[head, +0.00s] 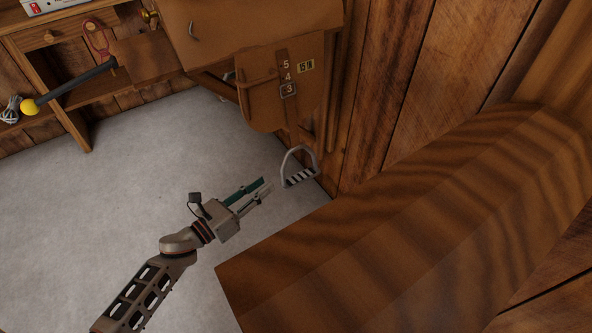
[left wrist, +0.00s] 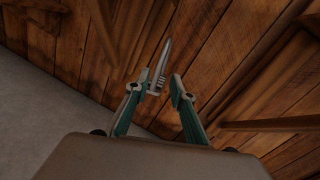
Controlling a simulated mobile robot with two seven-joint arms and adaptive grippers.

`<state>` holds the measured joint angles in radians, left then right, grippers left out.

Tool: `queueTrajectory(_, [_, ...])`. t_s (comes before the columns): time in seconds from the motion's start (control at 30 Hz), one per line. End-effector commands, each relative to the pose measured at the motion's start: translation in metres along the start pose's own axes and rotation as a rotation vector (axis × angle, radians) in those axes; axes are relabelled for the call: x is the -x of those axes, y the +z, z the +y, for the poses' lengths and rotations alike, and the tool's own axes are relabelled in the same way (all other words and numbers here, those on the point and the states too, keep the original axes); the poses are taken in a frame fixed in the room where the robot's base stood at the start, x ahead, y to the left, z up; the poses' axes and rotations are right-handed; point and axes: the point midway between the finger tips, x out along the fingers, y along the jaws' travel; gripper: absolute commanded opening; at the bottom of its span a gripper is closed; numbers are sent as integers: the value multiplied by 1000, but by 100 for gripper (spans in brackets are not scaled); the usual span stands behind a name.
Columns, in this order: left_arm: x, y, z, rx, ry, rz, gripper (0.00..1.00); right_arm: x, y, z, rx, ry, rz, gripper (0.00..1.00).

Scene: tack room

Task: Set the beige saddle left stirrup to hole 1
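The brown-tan saddle (head: 262,85) sits at the top centre of the head view, against the wood wall. Its stirrup strap (head: 291,115) hangs down the flap, with the numbers 5, 4 and 3 showing and a small buckle frame (head: 288,90) around the 3. The grey metal stirrup (head: 299,168) hangs below the flap. My left gripper (head: 266,188) is open and empty, just left of and below the stirrup. In the left wrist view the stirrup (left wrist: 160,67) shows edge-on, between and beyond the open fingers (left wrist: 162,91). My right gripper is out of view.
A large wooden beam-like block (head: 400,210) fills the right side. A plank wall (head: 380,100) stands behind the stirrup. The grey floor (head: 90,210) is clear.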

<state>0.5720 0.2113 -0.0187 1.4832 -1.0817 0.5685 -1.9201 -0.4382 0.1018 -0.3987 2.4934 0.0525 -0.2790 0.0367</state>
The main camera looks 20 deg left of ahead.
Motion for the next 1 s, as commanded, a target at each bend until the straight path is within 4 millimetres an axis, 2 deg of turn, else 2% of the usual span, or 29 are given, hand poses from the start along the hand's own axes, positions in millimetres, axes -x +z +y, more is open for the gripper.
queueTrajectory(0.03, [1, -14, 3, -26, -5, 15, 24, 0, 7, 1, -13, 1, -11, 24])
queueTrajectory(0.17, [-8, -13, 4, -72, -17, 12, 24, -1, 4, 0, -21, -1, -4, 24])
queueTrajectory(0.5, [-57, -10, 3, -75, -18, 8, 24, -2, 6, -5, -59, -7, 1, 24])
queueTrajectory(0.7, [-77, -11, 3, -74, -17, 9, 24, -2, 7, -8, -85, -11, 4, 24])
queueTrajectory(1.0, [-82, -10, 2, -74, -17, 10, 24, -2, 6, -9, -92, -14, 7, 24])
